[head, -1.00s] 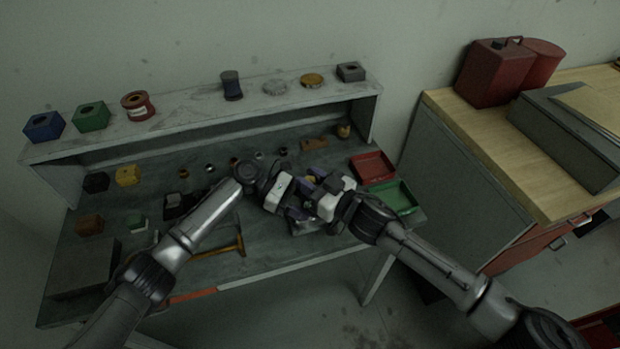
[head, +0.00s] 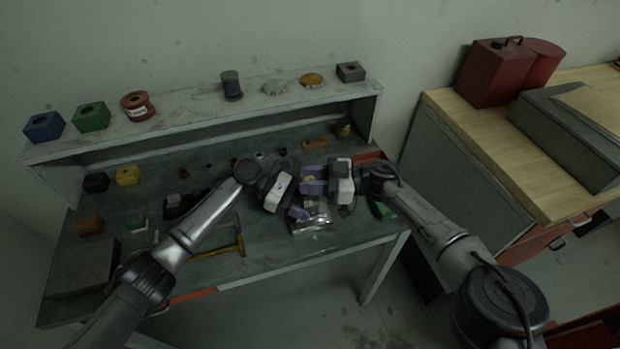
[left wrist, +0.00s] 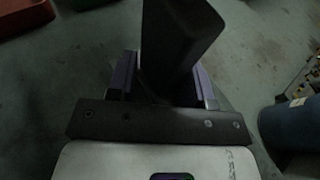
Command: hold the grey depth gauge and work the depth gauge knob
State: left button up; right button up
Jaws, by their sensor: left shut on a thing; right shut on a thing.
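The grey depth gauge (left wrist: 178,45) is a dark block between the purple fingers of my left gripper (left wrist: 165,80) in the left wrist view. My left gripper (head: 298,212) is shut on it low over the bench; in the head view the gauge is hard to make out. My right gripper (head: 312,180) is just above and right of the left one in the picture, its purple fingers pointing left. It is shut on a small yellowish piece (head: 310,178), which looks like the knob. Whether that piece touches the gauge cannot be told.
A silvery item (head: 318,222) lies below the grippers. A hammer (head: 238,240) lies left of it. Red (head: 370,157) and green (head: 382,208) trays are partly hidden by my right arm. The raised shelf (head: 190,108) holds several parts at the back.

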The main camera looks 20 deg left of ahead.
jog(key=shift+w+d+g, duration=0.1)
jog(key=shift+g, duration=0.2)
dwell(0.4)
jog(key=o, duration=0.9)
jog(key=v, duration=1.2)
jog(key=shift+r, duration=0.15)
jog(key=shift+o, duration=0.2)
